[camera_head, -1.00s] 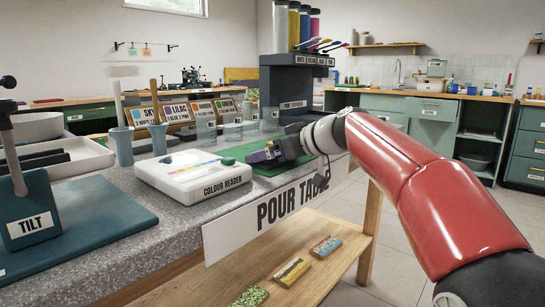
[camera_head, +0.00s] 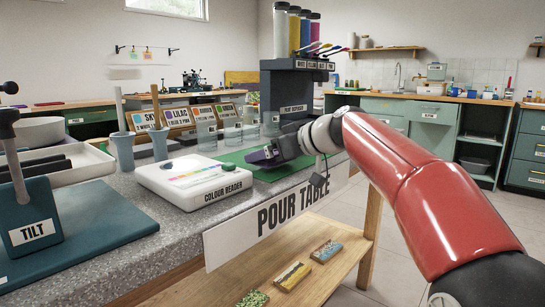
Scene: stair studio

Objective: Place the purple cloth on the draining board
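My gripper (camera_head: 272,152) reaches in from the right and points left, low over a green mat (camera_head: 237,160) on the pour table. A small dark purple patch, which looks like the purple cloth (camera_head: 257,156), shows right at the fingertips. I cannot tell whether the fingers hold it or only touch it, as the dark fingers hide much of it. A tap (camera_head: 398,74) marks a sink at the back counter; I cannot make out a draining board there.
A white colour reader (camera_head: 192,183) stands left of the mat. Clear beakers (camera_head: 207,135) and a dark pigment dispenser (camera_head: 290,90) stand behind it. A white tray (camera_head: 90,160) is at the left. Open floor lies between the table and back counters.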

